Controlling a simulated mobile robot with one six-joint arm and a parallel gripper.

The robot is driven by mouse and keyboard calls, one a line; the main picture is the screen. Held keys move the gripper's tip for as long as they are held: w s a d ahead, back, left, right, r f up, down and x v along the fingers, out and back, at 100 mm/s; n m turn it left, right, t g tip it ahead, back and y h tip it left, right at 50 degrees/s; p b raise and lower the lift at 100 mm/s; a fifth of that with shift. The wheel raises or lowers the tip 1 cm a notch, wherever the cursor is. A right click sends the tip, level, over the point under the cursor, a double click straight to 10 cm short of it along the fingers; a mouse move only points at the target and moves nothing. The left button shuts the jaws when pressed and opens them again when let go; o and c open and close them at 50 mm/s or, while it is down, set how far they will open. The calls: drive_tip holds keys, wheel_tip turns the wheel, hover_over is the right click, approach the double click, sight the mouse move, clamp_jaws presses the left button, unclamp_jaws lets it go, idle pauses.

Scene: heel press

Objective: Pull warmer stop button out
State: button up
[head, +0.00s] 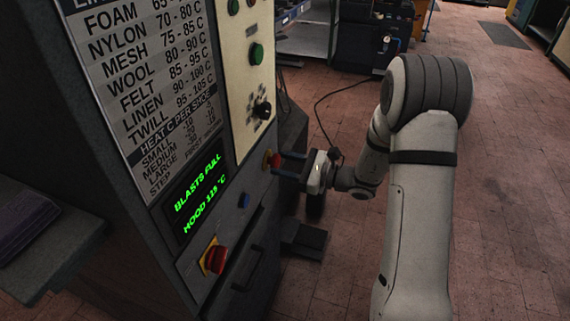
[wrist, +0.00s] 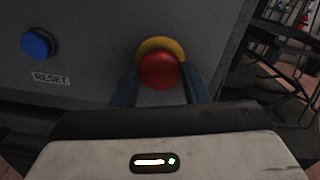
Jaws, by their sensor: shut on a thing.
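A red mushroom stop button on a yellow collar is at the right end of the machine's front panel. In the head view this button (head: 275,160) is at my gripper (head: 290,167). In the wrist view the red button (wrist: 159,70) is in the middle, with the gripper's two blue fingers (wrist: 160,88) on either side of its head. My gripper is shut on it. A second red button (head: 215,258) on a yellow plate sits lower left on the panel, apart from my gripper. No label for the gripped button is readable.
A blue button (head: 244,200) lies between the two red ones; in the wrist view it (wrist: 38,44) has a RESET label (wrist: 50,78). A green-lit display (head: 200,195) and a drawer handle (head: 248,268) are nearby.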

drive_tip(key=shift+s+d, duration=0.15)
drive_tip(key=shift+d, duration=0.4)
drive_tip(key=shift+c, duration=0.2)
drive_tip(key=o, duration=1.4)
drive_tip(key=v, duration=0.8)
drive_tip(key=shift+a, duration=0.1)
